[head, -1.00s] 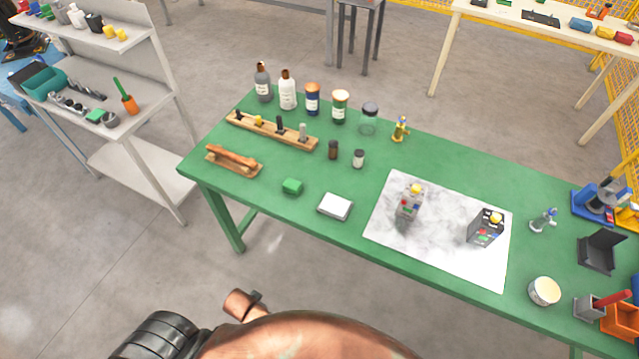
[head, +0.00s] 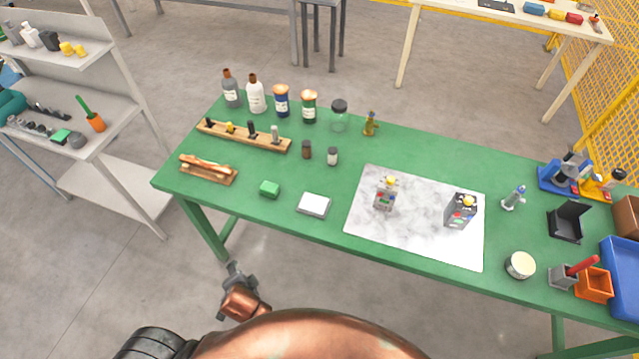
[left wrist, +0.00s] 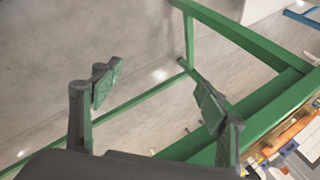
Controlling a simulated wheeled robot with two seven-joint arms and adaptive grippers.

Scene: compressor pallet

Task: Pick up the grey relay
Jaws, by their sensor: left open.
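Two small box-shaped devices stand upright on a grey-white marbled mat (head: 412,245) on the green table. The left one (head: 385,195) is light grey with a yellow top and coloured spots on its front. The right one (head: 460,211) has a dark front, paler sides and a yellow top. I cannot tell for sure which is the grey relay; the left one looks greyer. My left gripper (head: 234,270) is in front of the table's near edge, well left of both devices. In the left wrist view its fingers (left wrist: 158,95) are apart and empty. My right gripper is not in view.
Bottles and jars stand behind. A round tub (head: 520,265) and orange bin (head: 594,285) are at right. Table legs (left wrist: 190,40) are near the gripper.

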